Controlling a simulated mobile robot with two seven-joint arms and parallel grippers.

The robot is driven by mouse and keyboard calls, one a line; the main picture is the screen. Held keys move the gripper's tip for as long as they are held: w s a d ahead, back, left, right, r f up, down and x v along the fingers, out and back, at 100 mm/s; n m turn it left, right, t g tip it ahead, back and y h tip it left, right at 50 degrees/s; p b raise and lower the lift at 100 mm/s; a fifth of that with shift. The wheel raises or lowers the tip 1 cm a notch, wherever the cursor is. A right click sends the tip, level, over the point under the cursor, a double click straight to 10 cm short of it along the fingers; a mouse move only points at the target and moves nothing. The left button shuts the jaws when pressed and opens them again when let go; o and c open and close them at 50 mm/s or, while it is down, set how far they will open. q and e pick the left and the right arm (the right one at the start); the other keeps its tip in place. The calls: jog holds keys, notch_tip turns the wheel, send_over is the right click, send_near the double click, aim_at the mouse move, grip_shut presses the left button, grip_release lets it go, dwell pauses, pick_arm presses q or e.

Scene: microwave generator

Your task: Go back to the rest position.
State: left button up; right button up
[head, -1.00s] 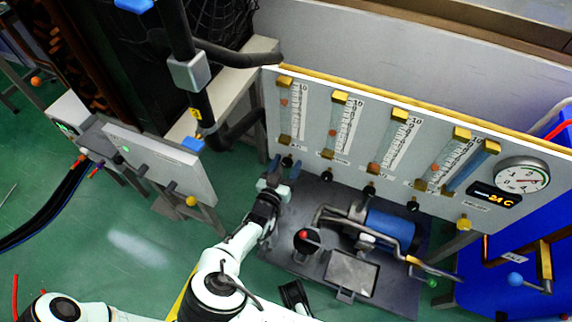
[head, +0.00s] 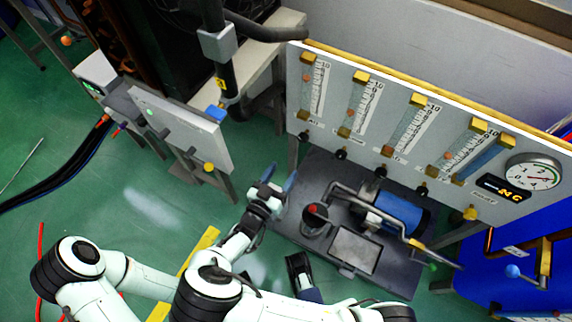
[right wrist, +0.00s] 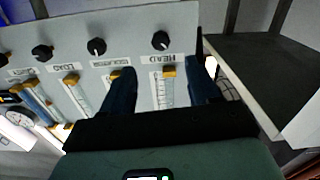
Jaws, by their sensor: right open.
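My right gripper (head: 280,178) has blue fingers set apart with nothing between them. In the head view it is in front of the lower left of the white flowmeter panel (head: 337,115), left of the dark pump bench. In the right wrist view its two blue fingers (right wrist: 163,92) frame the end flowmeter (right wrist: 165,92), with the black knob (right wrist: 160,41) beyond them. The fingers appear clear of the panel.
A grey board (head: 180,130) on legs stands left of my gripper. Green floor is open at left.

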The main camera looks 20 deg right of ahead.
dwell(0.5)
